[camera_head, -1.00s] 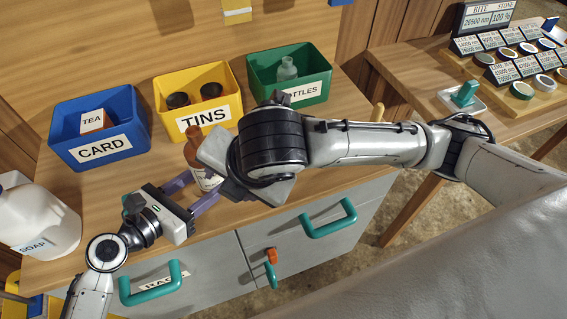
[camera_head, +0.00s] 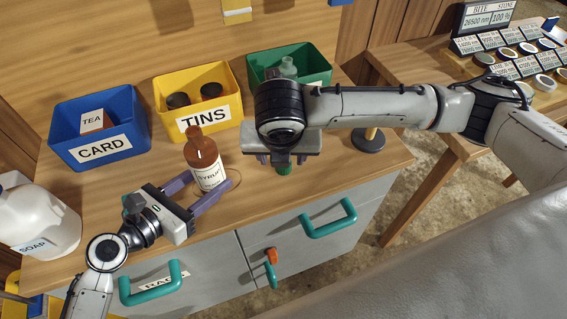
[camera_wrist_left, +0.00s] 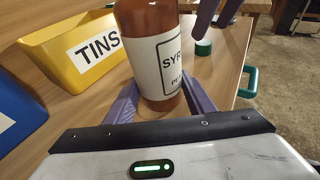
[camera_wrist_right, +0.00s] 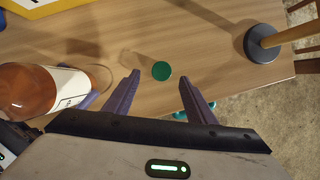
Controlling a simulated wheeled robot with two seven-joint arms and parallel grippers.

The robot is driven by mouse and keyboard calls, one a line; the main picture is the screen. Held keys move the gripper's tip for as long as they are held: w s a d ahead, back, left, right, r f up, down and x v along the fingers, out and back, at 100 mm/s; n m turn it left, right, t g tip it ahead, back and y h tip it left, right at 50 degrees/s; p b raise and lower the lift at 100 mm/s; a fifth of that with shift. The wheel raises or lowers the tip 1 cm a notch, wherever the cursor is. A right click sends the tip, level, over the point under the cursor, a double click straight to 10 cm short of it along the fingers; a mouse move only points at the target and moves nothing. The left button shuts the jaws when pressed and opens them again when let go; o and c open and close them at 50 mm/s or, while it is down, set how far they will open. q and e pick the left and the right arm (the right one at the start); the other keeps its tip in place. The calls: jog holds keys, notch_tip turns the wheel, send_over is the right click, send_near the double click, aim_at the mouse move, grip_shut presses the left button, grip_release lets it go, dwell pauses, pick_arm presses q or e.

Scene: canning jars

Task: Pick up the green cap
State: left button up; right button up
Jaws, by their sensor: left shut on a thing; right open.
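The green cap (camera_wrist_right: 161,71) lies on the wooden worktop, a small round disc. It also shows in the head view (camera_head: 284,170), below my right gripper, and in the left wrist view (camera_wrist_left: 203,48). My right gripper (camera_wrist_right: 161,78) is open and empty, pointing down, with a finger on either side of the cap in its wrist view; the remaining height is hard to judge. My left gripper (camera_head: 209,187) is shut on the brown syrup bottle (camera_head: 202,145), which stands upright with no cap visible on its neck.
Behind stand a blue CARD bin (camera_head: 70,150), a yellow TINS bin (camera_head: 180,123) and a green bin (camera_head: 318,82). A post on a dark round base (camera_head: 369,141) stands right of the cap. A soap jug (camera_head: 40,222) is at left. Worktop around the cap is clear.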

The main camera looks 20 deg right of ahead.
jog(key=x, duration=0.4)
jog(key=shift+w+d+f, duration=0.1)
jog(key=shift+d+f, duration=0.1)
jog(key=shift+f, duration=0.05)
jog(key=c, duration=1.1)
